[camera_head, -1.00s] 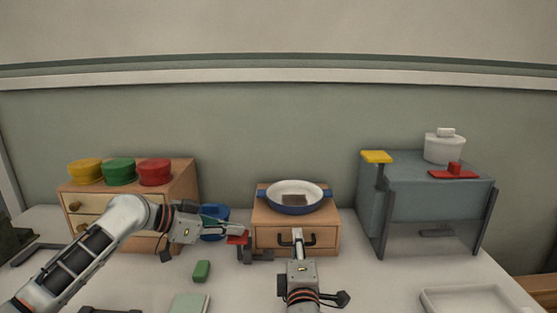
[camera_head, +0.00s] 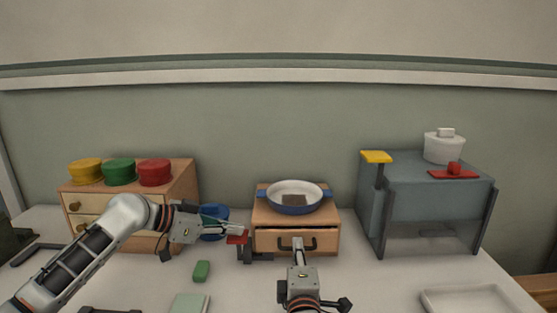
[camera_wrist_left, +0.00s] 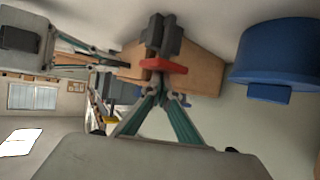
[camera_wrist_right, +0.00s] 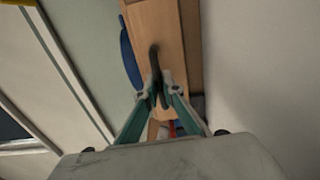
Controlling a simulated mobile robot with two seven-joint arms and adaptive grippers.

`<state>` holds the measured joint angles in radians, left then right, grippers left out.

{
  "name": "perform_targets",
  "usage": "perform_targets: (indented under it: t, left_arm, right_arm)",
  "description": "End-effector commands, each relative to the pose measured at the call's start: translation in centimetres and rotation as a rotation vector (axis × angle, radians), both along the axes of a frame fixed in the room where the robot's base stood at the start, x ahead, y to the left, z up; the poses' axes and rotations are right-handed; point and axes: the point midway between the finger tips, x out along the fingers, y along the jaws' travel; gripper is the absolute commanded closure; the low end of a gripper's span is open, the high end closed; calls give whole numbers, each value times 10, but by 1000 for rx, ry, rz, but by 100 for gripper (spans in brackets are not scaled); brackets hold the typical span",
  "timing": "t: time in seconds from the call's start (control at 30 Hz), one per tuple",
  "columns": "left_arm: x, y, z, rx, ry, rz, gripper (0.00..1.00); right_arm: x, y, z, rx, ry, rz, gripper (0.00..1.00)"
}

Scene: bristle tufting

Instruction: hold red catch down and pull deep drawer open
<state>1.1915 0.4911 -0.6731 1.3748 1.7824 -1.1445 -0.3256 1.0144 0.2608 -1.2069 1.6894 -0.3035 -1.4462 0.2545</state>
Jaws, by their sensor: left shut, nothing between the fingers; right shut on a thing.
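The wooden deep drawer (camera_head: 275,240) sits in a small wooden cabinet (camera_head: 262,214), its front standing slightly out with a dark gap along its top. My right gripper (camera_head: 298,244) is shut on the dark drawer handle (camera_head: 311,244); the handle also shows between the fingers in the right wrist view (camera_wrist_right: 154,62). The red catch (camera_head: 237,240) is on a dark bracket left of the drawer. My left gripper (camera_head: 241,229) is shut and empty, its tips at the top of the catch. In the left wrist view the red catch (camera_wrist_left: 165,66) lies right at the fingertips.
A blue-rimmed pan (camera_head: 295,208) rests on the cabinet. A blue pot (camera_head: 213,222) stands behind my left gripper. A green block (camera_head: 201,271) lies on the table. A drawer chest (camera_head: 185,185) is at left, a grey box (camera_head: 430,200) and white tray (camera_head: 470,299) at right.

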Motion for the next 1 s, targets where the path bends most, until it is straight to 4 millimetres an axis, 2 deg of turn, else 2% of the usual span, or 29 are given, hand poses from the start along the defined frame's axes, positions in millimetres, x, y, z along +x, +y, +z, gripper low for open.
perform_targets:
  t: [1.0]
  left_arm:
    - [0,0,-2,1,2,0,100]
  right_arm:
    - [-33,0,0,1,1,1,100]
